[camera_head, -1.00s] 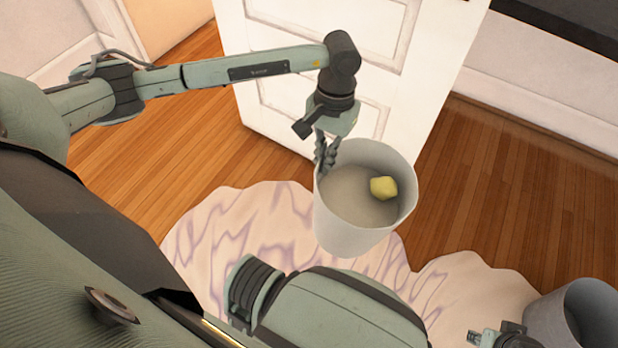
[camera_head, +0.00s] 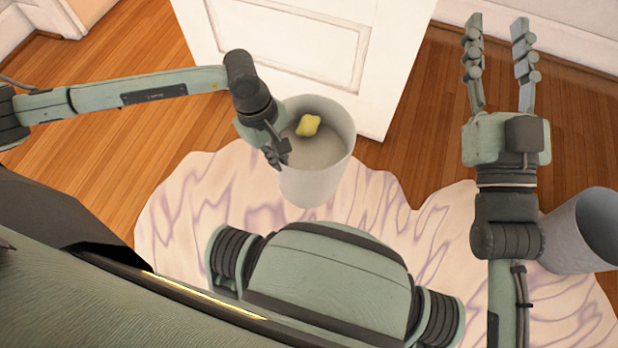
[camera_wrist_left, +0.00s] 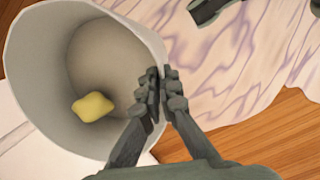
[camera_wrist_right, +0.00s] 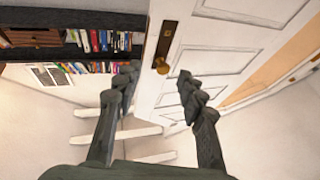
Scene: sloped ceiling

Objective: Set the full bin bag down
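A light grey bin (camera_head: 316,183) with a yellow lump (camera_head: 308,125) inside shows in the head view, over the pale rug. My left gripper (camera_head: 277,155) is shut on the bin's rim at its left side. In the left wrist view the two fingers (camera_wrist_left: 163,95) pinch the bin's wall (camera_wrist_left: 35,70), and the yellow lump (camera_wrist_left: 93,107) lies inside. Whether the bin touches the rug I cannot tell. My right gripper (camera_head: 499,60) is open and empty, fingers apart; the right wrist view (camera_wrist_right: 155,90) shows nothing between them. I see no separate bin bag.
A second grey bin (camera_head: 568,235) is at the right, close beside my right arm. A white door (camera_head: 290,50) stands behind the held bin. A pale rug (camera_head: 180,215) with purple veins covers the wood floor. Bookshelves (camera_wrist_right: 75,45) show in the right wrist view.

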